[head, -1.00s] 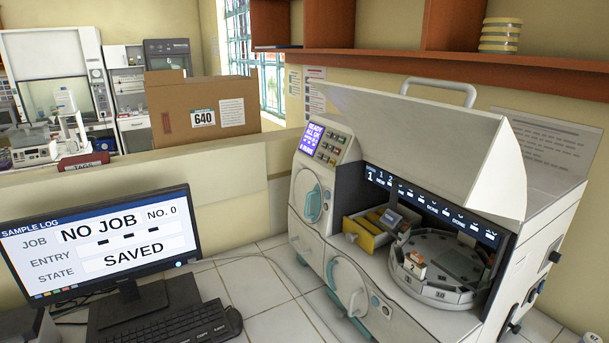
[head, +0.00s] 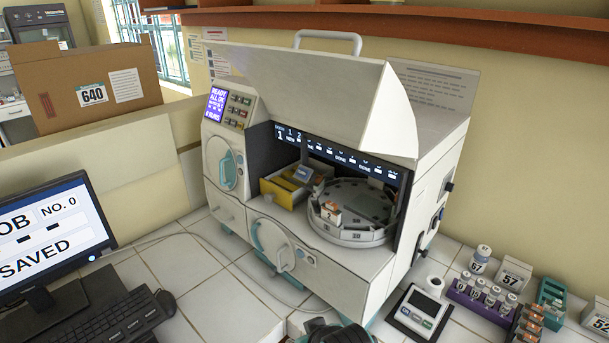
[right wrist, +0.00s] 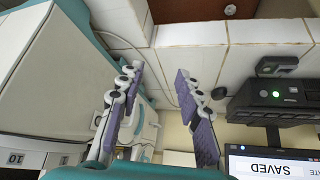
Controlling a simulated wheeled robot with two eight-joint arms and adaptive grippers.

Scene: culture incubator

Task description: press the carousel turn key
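The white incubator (head: 290,215) stands on the tiled bench with its hood raised. The key labels are too small to read, so I cannot tell which is the turn key. The round carousel (head: 352,210) shows inside, with an orange-and-white piece marked 2 at its front. My right gripper (right wrist: 160,98) is open and empty in the right wrist view, apart from the incubator. My left gripper is not in view.
A monitor (head: 42,230) and keyboard (head: 115,322) stand at the left. A small scale (head: 421,310), a purple vial rack (head: 478,300) and numbered boxes (head: 512,275) lie right of the incubator. A cardboard box (head: 90,85) sits behind the partition. Tiles between keyboard and incubator are mostly clear.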

